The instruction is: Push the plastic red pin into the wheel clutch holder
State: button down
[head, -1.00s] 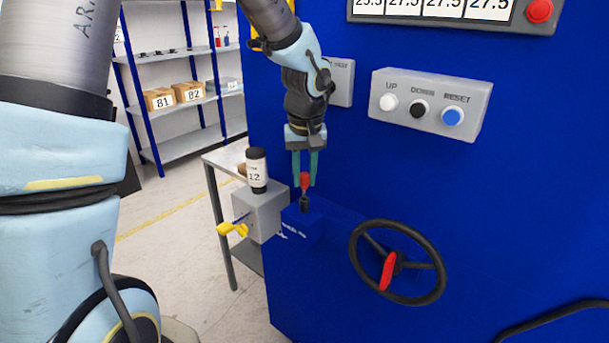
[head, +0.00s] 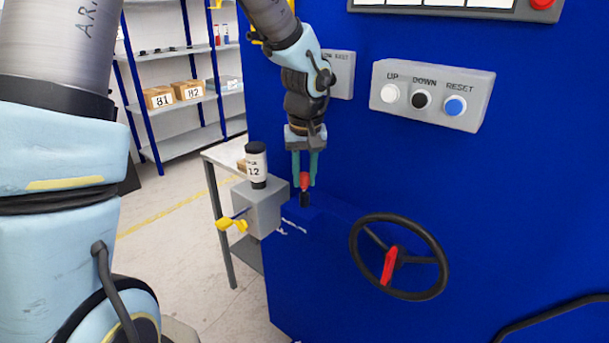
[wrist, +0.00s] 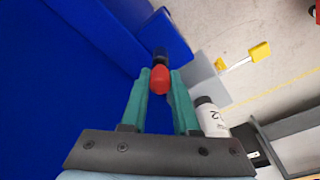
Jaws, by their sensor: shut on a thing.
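My gripper (head: 304,176) points down at the ledge on the left side of the blue machine. It is shut on the red pin (head: 304,182), which shows as a rounded red head between the two green fingers. The pin also shows between the fingertips (wrist: 160,80) in the wrist view. Directly below the red head is a short black cylinder (head: 304,200), standing at the blue ledge; it also shows in the wrist view (wrist: 160,56). I cannot tell whether this black piece is the holder or part of the pin. The pin's lower end is hidden.
A black handwheel (head: 440,272) with a red lever (head: 389,265) is to the right. A grey box (head: 262,207) with a yellow-handled valve (head: 232,224) and a white bottle (head: 256,168) stand just left of my gripper. A button panel (head: 432,96) is above right.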

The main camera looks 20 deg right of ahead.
aim_at(304, 172)
jog(key=shift+f+b, duration=0.65)
jog(key=shift+f, duration=0.15)
jog(key=c, duration=0.6)
grip_release()
jog(key=shift+r, duration=0.2)
jog(key=shift+r+p, duration=2.2)
jog(key=shift+r, duration=0.65)
jog(key=shift+r, duration=0.1)
